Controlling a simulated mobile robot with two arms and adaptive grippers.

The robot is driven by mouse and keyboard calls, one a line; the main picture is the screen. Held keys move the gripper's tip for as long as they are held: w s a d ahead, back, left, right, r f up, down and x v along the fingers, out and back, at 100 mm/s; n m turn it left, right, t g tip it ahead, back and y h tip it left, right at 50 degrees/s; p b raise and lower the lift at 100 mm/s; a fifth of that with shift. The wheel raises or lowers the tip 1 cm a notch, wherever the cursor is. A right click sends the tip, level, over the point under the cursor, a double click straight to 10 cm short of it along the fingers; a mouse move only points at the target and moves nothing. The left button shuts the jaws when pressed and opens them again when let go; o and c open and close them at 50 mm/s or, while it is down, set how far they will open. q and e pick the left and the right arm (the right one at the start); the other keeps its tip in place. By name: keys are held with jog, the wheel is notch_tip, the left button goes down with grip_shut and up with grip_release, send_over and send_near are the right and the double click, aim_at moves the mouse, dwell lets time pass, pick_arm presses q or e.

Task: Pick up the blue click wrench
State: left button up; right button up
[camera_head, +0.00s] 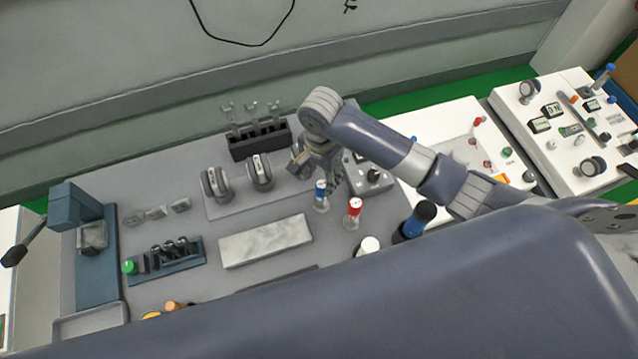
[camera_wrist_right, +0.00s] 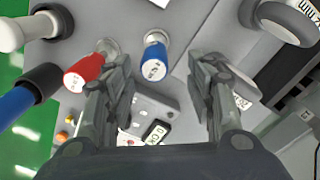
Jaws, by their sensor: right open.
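The blue click wrench (camera_head: 320,188) stands upright on the grey bench top, its blue cap raised over a clear or metal lower part. A similar red-capped one (camera_head: 354,207) stands just to its right. My right gripper (camera_head: 329,178) is above and close beside the blue one, pointing down. In the right wrist view, the open fingers (camera_wrist_right: 160,66) sit either side of the blue cap (camera_wrist_right: 154,62), which lies beyond the tips with nothing held. The red cap (camera_wrist_right: 84,70) is left, partly behind the left finger. My left gripper is not in view.
A black rack (camera_head: 258,140) holds upright tools behind the gripper. A pale slab (camera_head: 265,241) lies in front.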

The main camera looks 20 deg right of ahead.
aim_at(322, 184)
jog(key=f, duration=0.2)
jog(key=shift+s+f, duration=0.3)
jog(key=shift+s, duration=0.1)
jog(key=shift+f, duration=0.3)
notch_tip(322, 184, down, 5)
jog(key=shift+d+r+p, duration=0.1)
jog(key=shift+r+p, duration=0.05)
jog(key=shift+p, duration=0.7)
jog(key=shift+c, duration=0.7)
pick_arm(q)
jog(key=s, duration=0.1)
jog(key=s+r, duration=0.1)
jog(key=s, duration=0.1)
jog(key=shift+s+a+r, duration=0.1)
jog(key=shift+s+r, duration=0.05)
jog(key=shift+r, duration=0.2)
pick_arm(e)
grip_shut()
